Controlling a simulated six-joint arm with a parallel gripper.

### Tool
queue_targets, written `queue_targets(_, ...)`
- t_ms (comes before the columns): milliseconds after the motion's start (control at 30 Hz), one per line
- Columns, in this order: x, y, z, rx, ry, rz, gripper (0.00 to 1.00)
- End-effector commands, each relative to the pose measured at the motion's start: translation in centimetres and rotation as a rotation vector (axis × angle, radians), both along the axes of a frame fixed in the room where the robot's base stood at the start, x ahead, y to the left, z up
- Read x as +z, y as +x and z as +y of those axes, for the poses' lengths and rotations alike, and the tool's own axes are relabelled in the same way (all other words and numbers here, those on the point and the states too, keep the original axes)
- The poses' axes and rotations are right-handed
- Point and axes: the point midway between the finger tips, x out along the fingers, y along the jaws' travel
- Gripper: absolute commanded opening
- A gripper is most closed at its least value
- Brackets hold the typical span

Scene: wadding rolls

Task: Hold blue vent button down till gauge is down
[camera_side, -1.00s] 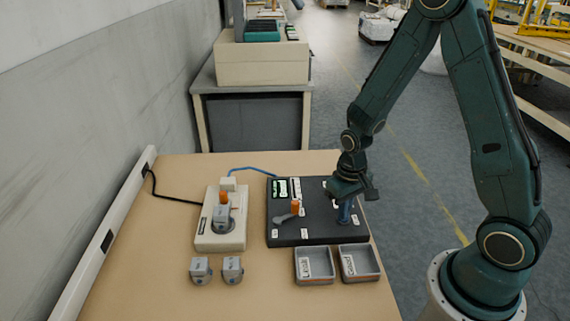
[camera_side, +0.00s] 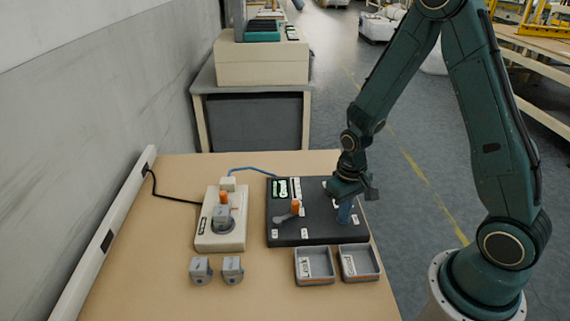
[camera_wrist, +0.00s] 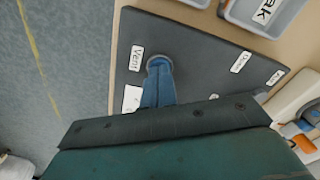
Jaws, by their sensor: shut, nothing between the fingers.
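The dark panel (camera_side: 318,232) lies flat on the table, with a small lit green display (camera_side: 280,188) and a pale upright strip (camera_side: 296,188) near its far edge. I cannot read a gauge level on either. My gripper (camera_side: 345,216) points down at the panel's right part. In the wrist view its shut blue fingers (camera_wrist: 160,72) are empty and end at the round blue vent button (camera_wrist: 157,60), beside the "Vent" label (camera_wrist: 137,59). The tips seem to touch the button and cover most of it; I cannot tell how far it is pressed.
An orange-topped lever (camera_side: 294,207) stands on the panel, left of my gripper. Two grey trays (camera_side: 315,280) (camera_side: 374,276) sit in front. A beige device (camera_side: 212,240) with a grey fitting is to the left, with two loose grey fittings (camera_side: 201,270) (camera_side: 232,269) before it.

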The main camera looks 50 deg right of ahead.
Motion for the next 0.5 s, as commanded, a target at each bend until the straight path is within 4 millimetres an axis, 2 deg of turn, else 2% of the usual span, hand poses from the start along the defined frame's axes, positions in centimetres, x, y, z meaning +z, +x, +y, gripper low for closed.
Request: queue_targets(500,2.5,0.1,0.0,0.000,-0.001,-0.002,0.00)
